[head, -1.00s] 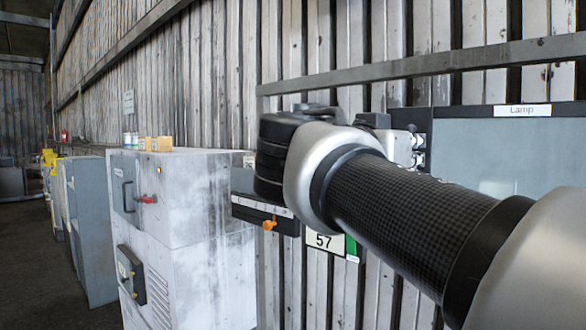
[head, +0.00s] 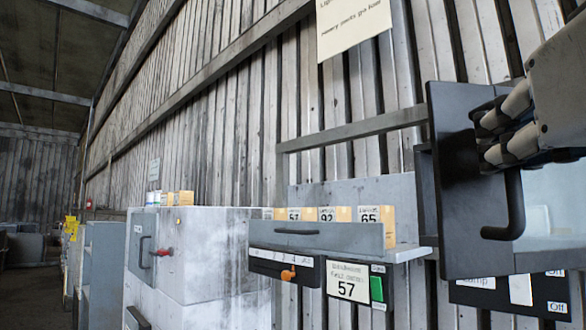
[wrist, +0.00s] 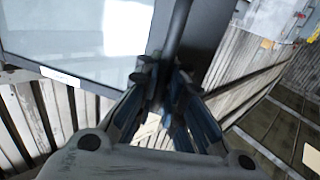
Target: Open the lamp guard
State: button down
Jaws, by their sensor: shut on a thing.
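The lamp guard (head: 455,200) is a dark-framed panel with a pale pane at the right of the head view. Its left edge stands forward of a dark edge behind it; I cannot tell how far it is swung. A curved black bar handle (head: 514,205) is on its dark frame. My gripper (head: 492,135) is at the upper part of this handle. In the wrist view my gripper (wrist: 160,85) is shut on the handle (wrist: 178,35), with the pale pane (wrist: 85,30) to the left. The fingers hide the gripped part.
Below the guard are a partly hidden "Lamp" label (head: 478,282) and a switch panel marked "Off" (head: 556,292). To the left are a grey shelf unit (head: 330,238) with numbered yellow boxes, a "57" sign (head: 347,283) and a white cabinet (head: 210,250). Floor at far left looks clear.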

jog(key=s+d+n+y+p, duration=0.1)
jog(key=s+d+n+y, duration=0.2)
jog(key=s+y, duration=0.2)
jog(key=s+d+n+g+y+p, duration=0.1)
jog(key=s+y, duration=0.4)
jog(key=s, duration=0.5)
jog(key=shift+d+n+y+p, duration=0.3)
jog(key=shift+d+n+p, duration=0.3)
jog(key=shift+d+n, duration=0.75)
jog(key=c, duration=2)
grip_release()
jog(key=shift+a, duration=0.1)
jog(key=shift+s, duration=0.1)
jog(key=v, duration=1.2)
